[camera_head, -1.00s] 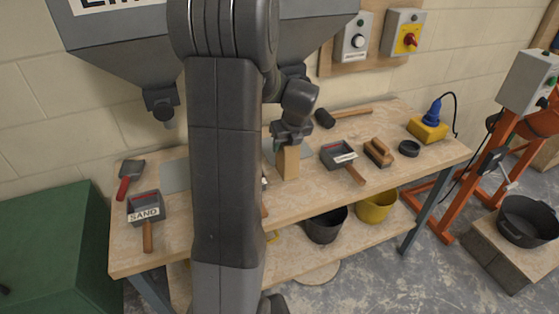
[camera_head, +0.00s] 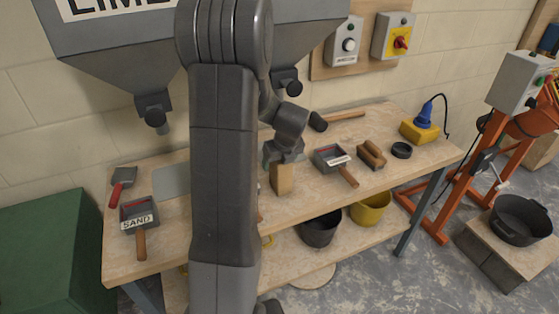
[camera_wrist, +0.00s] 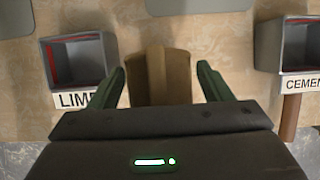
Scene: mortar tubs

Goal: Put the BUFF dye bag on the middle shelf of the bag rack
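A plain tan bag (camera_head: 281,179), with no readable label, is upright at the bench, right of my arm in the head view. My gripper (camera_head: 282,157) is directly above and around its top. In the wrist view the bag (camera_wrist: 158,78) lies between the two green fingers of my gripper (camera_wrist: 161,70). The fingers are apart, with a narrow gap on each side of the bag. I cannot tell how its base meets the bench. No bag rack is in view.
The bench (camera_head: 235,210) holds a SAND scoop (camera_head: 139,215), a CEMENT scoop (camera_head: 330,157), a wooden brush (camera_head: 371,154) and a yellow box (camera_head: 419,132). A LIME scoop (camera_wrist: 78,68) lies left of the bag. Buckets stand on the lower shelf. Hoppers hang above.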

